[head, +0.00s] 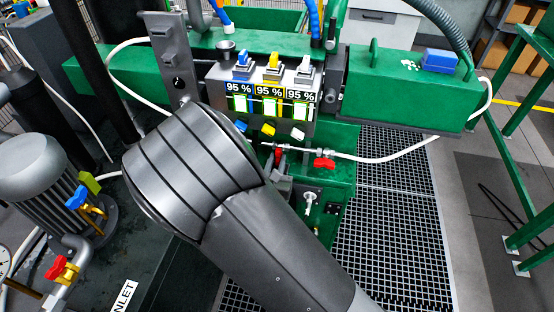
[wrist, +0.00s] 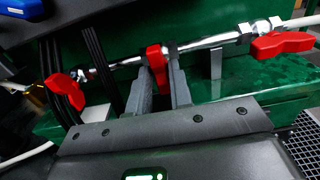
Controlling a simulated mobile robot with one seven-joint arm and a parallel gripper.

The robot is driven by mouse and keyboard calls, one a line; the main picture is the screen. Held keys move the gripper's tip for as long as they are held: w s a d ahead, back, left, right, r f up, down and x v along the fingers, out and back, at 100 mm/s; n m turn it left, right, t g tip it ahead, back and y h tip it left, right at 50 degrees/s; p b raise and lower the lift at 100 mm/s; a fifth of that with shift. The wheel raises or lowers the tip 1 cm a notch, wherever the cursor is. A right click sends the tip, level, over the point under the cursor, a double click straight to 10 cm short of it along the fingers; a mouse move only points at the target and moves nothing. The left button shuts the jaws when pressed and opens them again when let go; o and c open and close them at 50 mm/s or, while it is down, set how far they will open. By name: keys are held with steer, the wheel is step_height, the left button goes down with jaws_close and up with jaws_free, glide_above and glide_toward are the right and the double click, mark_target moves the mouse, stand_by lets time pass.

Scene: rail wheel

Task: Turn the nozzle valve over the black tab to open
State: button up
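The metal spray pipe carries red valve handles in the wrist view. The middle red handle (wrist: 155,62) stands between my fingers, across the pipe. A black tab (wrist: 171,47) sits at the pipe just right of it. My gripper (wrist: 161,80) has both grey fingers close against the handle's sides and looks shut on it; the contact faces are hidden. The left red handle (wrist: 65,91) and the right red handle (wrist: 283,45) are apart from the fingers. The right handle also shows in the head view (head: 324,163). My arm covers the lower middle there.
A valve panel (head: 268,95) with several coloured switches and "95 %" labels stands above the pipe. A white hose (head: 395,153) runs right from the pipe. The green beam (head: 400,95) is behind. Floor grating (head: 390,230) lies open at right.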

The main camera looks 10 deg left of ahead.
jaws_close()
steer(key=n, duration=0.4)
steer(key=shift+n, duration=0.3)
steer(key=n, duration=0.4)
steer(key=shift+n, duration=0.3)
